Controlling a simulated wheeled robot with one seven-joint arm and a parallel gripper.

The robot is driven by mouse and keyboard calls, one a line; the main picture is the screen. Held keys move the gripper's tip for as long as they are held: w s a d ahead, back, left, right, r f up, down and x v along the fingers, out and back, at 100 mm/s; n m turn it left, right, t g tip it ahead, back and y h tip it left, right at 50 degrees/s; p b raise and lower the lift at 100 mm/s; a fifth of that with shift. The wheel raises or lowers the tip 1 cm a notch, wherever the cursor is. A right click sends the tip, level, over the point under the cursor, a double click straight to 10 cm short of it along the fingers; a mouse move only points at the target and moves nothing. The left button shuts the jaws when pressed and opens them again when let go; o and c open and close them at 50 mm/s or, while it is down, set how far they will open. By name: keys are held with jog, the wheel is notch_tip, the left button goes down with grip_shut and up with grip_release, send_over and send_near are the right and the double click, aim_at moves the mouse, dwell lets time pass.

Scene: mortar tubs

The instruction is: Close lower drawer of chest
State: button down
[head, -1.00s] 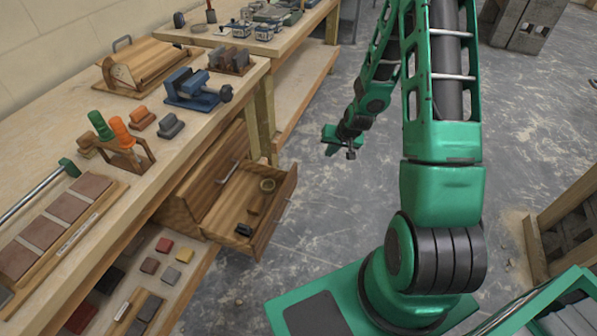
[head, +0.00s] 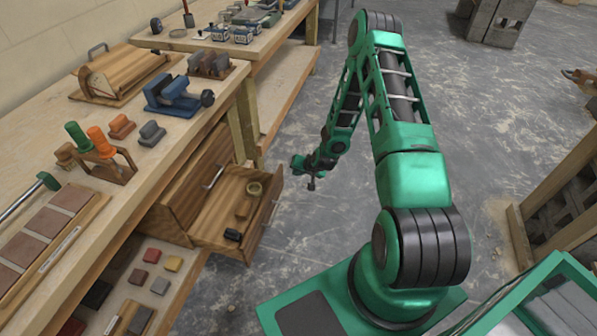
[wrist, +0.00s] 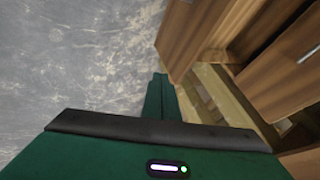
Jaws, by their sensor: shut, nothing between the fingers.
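The wooden chest (head: 172,212) stands under the workbench. Its lower drawer (head: 258,222) is pulled well out, with a black item (head: 232,235), a wooden block (head: 243,208) and a ring-like roll (head: 254,188) inside. The upper drawer (head: 198,182), with a silver handle, sits in the chest. My gripper (head: 299,165) is shut and empty, just off the far end of the lower drawer's front, on the floor side. A small gap seems to show between them. The wrist view shows my gripper (wrist: 160,82) beside wooden panels; which panel is which is hard to tell.
The workbench (head: 30,140) above carries a blue vise (head: 170,97), files and tiles. A bench leg (head: 247,118) stands just behind the drawer. A lower shelf (head: 165,300) holds small coloured blocks. Open concrete floor (head: 330,215) lies right of the drawer.

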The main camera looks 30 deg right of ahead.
aim_at(281, 173)
jog(key=w+a+f, duration=0.2)
jog(key=w, duration=0.1)
jog(key=w+a+f, duration=0.1)
jog(key=w, duration=0.1)
jog(key=shift+w+a+f, duration=0.1)
jog(key=shift+w+f, duration=0.15)
jog(key=shift+f, duration=0.05)
